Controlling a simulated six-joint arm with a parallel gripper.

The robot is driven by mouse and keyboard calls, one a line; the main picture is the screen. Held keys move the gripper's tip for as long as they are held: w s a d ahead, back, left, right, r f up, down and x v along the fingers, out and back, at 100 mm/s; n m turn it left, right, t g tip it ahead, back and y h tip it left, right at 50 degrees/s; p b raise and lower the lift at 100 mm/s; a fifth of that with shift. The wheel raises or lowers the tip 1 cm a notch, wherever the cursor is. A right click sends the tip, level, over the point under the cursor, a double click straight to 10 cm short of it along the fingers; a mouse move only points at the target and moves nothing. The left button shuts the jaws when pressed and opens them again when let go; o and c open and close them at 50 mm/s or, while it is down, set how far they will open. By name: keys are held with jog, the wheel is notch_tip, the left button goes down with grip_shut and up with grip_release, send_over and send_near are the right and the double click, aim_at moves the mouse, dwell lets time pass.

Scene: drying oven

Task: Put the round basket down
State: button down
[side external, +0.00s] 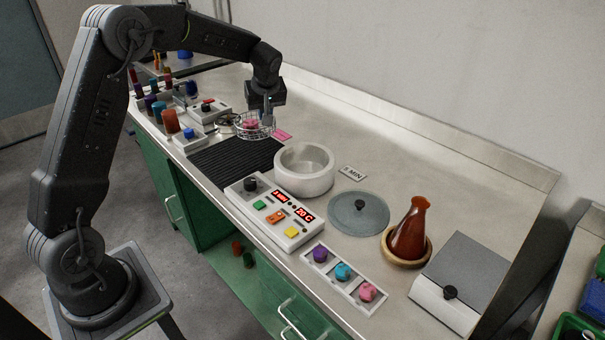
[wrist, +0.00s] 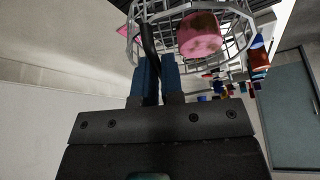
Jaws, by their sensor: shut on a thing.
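The round basket (side external: 267,132) is a wire basket near the back end of the bench, beyond the black ribbed mat. A pink piece (side external: 251,124) sits in it. My gripper (side external: 267,105) is above the basket's right side, pointing down. In the wrist view, the blue-padded fingers of my gripper (wrist: 157,75) are shut on a dark upright handle (wrist: 149,45) of the basket. The wire cage (wrist: 133,47) and the pink piece (wrist: 199,36) show beyond the fingers. I cannot tell whether the basket's bottom touches the bench.
A pink card (side external: 283,135) lies right of the basket. The black ribbed mat (side external: 232,160) is bare. A white round pot (side external: 290,185), a control box (side external: 262,222) and a glass lid (side external: 358,213) stand nearer. Devices and coloured jars crowd the left.

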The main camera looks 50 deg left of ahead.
jog(key=w+d+m+t, duration=0.1)
jog(key=w+d+m, duration=0.1)
jog(key=d, duration=0.5)
jog(key=w+d+m, duration=0.2)
jog(key=w+d, duration=0.1)
jog(key=d, duration=0.4)
jog(key=shift+h, duration=0.3)
jog(key=shift+s+d+f, duration=0.1)
jog(key=shift+d+f, duration=0.1)
jog(key=shift+f, duration=2.3)
jog(key=shift+s+d+f, duration=0.1)
jog(key=shift+d+f, duration=0.05)
jog(key=shift+f, duration=2.35)
jog(key=shift+f, duration=0.2)
jog(key=c, duration=1.3)
grip_release()
jog(key=shift+o, duration=0.2)
jog(key=shift+r, duration=0.1)
jog(key=v, duration=1.2)
jog(key=shift+s, duration=0.2)
